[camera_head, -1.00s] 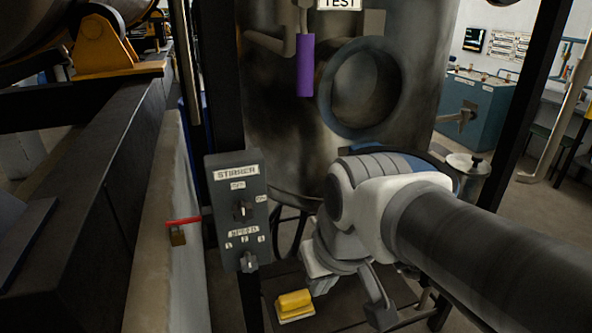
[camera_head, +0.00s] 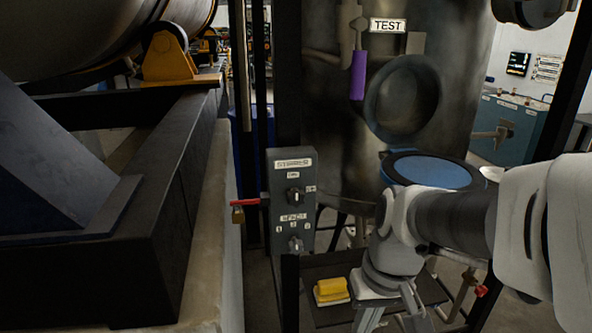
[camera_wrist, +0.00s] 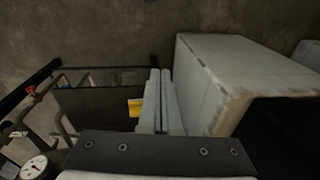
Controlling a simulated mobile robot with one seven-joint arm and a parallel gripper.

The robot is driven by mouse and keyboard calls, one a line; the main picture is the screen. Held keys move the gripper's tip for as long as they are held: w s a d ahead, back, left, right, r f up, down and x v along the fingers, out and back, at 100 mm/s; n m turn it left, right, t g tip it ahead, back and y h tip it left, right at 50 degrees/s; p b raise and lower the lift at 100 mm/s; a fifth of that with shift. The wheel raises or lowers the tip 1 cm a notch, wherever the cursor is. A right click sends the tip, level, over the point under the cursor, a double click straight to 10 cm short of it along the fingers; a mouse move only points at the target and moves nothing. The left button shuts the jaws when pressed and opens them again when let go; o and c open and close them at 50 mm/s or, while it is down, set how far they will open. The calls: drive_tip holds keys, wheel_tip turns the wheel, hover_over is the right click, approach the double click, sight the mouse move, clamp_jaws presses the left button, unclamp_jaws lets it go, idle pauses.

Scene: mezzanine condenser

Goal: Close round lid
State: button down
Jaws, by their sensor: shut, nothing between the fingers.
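The round lid (camera_head: 430,172) has a blue face and a dark rim. In the head view it lies open, tipped down below the round port (camera_head: 402,100) on the front of the dark metal tank (camera_head: 335,110). The port is open, with a thick grey-blue ring and a dark inside. My gripper (camera_wrist: 160,78) is shut and empty in the wrist view, its two pale fingers side by side. In the head view it points down, below and to the left of the lid and apart from it, with its tips hard to make out. My arm covers the lid's lower edge.
A yellow block (camera_head: 331,289) lies on a dark low platform (camera_head: 320,265) beside my gripper. The stirrer control box (camera_head: 293,205) stands left of my arm. A purple handle (camera_head: 358,75) hangs left of the port. A dark beam (camera_head: 165,215) fills the left.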

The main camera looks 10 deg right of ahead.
wheel_tip(320, 180, down, 9)
drive_tip(key=d+m+g+y, duration=0.1)
drive_tip(key=m+g+y, duration=0.1)
drive_tip(key=m+y, duration=0.8)
drive_tip(key=w+d+m+t+h, duration=0.2)
drive_tip(key=d+m+t+h, duration=0.3)
drive_tip(key=d+m+t, duration=0.8)
drive_tip(key=w+d+m+t+h, duration=0.2)
drive_tip(key=d+m+t+h, duration=0.2)
drive_tip(key=d+m+t, duration=0.95)
drive_tip(key=w+a+r+n+t+p, duration=0.1)
drive_tip(key=w+a+r, duration=0.1)
drive_tip(key=w+r, duration=0.5)
drive_tip(key=shift+a+r+t, duration=0.25)
drive_tip(key=shift+r+t, duration=0.1)
drive_tip(key=shift+r, duration=1.7)
drive_tip(key=shift+s+r+p, duration=0.1)
drive_tip(key=shift+r+p, duration=0.05)
drive_tip(key=shift+p, duration=0.15)
